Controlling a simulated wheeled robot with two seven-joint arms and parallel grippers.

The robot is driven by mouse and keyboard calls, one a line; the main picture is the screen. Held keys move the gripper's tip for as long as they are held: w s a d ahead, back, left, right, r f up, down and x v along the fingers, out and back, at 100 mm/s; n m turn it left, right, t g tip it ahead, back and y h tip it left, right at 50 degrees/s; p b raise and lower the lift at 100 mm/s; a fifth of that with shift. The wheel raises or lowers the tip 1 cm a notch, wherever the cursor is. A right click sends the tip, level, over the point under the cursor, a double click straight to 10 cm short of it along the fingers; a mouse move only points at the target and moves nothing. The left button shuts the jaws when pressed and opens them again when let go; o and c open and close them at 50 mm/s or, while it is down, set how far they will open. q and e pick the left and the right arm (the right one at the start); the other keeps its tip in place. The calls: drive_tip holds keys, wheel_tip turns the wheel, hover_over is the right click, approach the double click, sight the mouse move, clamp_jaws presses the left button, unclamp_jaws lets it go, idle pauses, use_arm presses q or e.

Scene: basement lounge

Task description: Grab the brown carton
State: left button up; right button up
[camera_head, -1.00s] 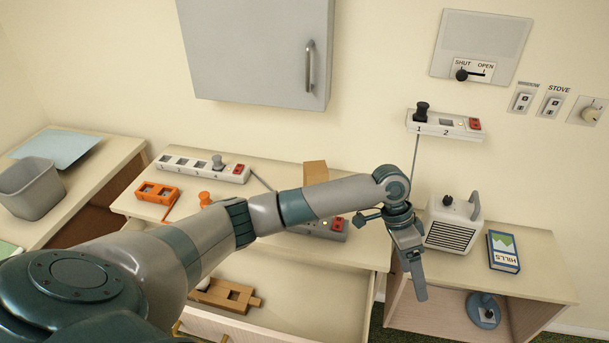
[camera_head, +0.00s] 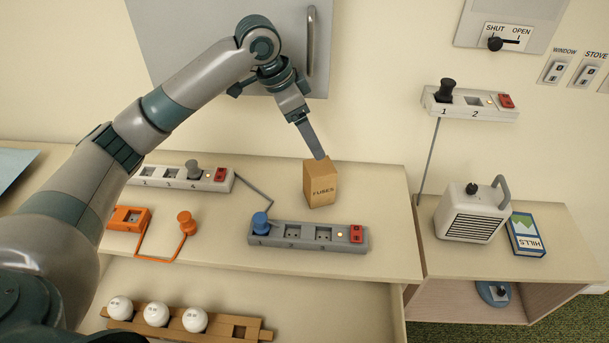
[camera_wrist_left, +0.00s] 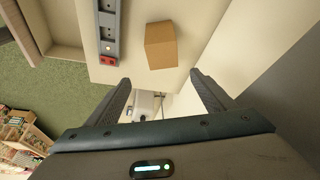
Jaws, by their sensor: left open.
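The carton is not held. My right gripper is not in view.
The grey power strip (camera_head: 308,237) with a blue plug lies in front of the carton; a white strip (camera_head: 178,178) is to its left. A wall cabinet (camera_head: 190,40) hangs behind my arm. A white heater (camera_head: 472,212) and blue book (camera_head: 525,234) stand on the right.

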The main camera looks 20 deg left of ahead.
sight(323, 165)
use_arm(q)
drive_tip(key=shift+a+r, duration=0.4)
drive_tip(key=shift+a, duration=0.15)
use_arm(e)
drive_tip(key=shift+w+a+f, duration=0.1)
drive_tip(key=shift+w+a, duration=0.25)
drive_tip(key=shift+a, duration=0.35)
use_arm(q)
drive_tip(key=shift+w+f, duration=0.1)
drive_tip(key=p+x, duration=0.3)
drive_tip(key=x, duration=0.9)
drive_tip(key=shift+f, duration=0.1)
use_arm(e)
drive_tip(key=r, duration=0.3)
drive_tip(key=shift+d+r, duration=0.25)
use_arm(q)
drive_tip(key=shift+p, duration=0.35)
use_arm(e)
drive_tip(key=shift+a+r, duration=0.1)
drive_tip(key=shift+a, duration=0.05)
